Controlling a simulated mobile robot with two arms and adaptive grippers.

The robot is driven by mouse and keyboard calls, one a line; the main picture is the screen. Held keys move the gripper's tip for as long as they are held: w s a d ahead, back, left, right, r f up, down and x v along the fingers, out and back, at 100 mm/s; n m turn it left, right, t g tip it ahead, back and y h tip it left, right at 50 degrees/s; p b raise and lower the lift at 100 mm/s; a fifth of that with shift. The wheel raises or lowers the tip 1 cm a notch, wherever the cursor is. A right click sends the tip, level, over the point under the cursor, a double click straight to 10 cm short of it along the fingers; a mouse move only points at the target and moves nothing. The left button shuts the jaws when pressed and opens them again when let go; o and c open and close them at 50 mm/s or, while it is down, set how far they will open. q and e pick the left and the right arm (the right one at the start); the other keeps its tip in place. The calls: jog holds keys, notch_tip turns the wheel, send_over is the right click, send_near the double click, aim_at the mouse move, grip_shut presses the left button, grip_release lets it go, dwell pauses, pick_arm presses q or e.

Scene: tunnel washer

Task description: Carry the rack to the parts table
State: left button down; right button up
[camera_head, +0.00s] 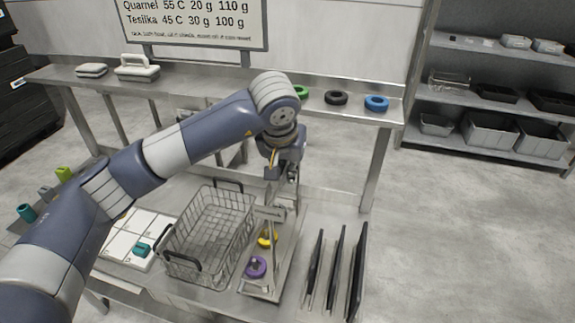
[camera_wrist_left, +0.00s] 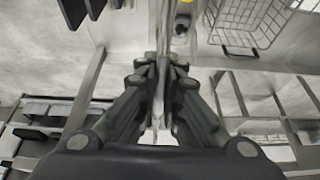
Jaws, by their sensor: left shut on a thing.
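A narrow metal rack (camera_head: 249,288) with an upright plate is on the front table (camera_head: 205,292), right of a wire basket (camera_head: 212,232). A yellow ring (camera_head: 267,237) and a purple ring (camera_head: 256,267) are at the rack. My left gripper (camera_head: 284,178) is above the rack's far end, pointing down. In the left wrist view its fingers (camera_wrist_left: 162,72) are closed on a thin upright metal part of the rack (camera_wrist_left: 164,35). I cannot tell whether the rack is lifted off the table. My right gripper is in neither view. Nothing labels the parts table.
Several dark upright plates (camera_head: 338,268) stand close on the rack's right. A white grid board (camera_head: 128,238) with a teal piece lies left of the basket. A back shelf (camera_head: 235,90) carries green, black and blue rings. Open floor (camera_head: 450,230) is at the right.

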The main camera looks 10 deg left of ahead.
pick_arm(q)
jog(key=shift+w+f+b, duration=0.15)
jog(key=shift+f+b, duration=0.5)
jog(key=shift+f, duration=1.45)
jog(key=shift+b, duration=0.3)
jog(key=shift+f+b, duration=0.5)
jog(key=shift+b, duration=0.25)
jog(key=shift+b, duration=0.35)
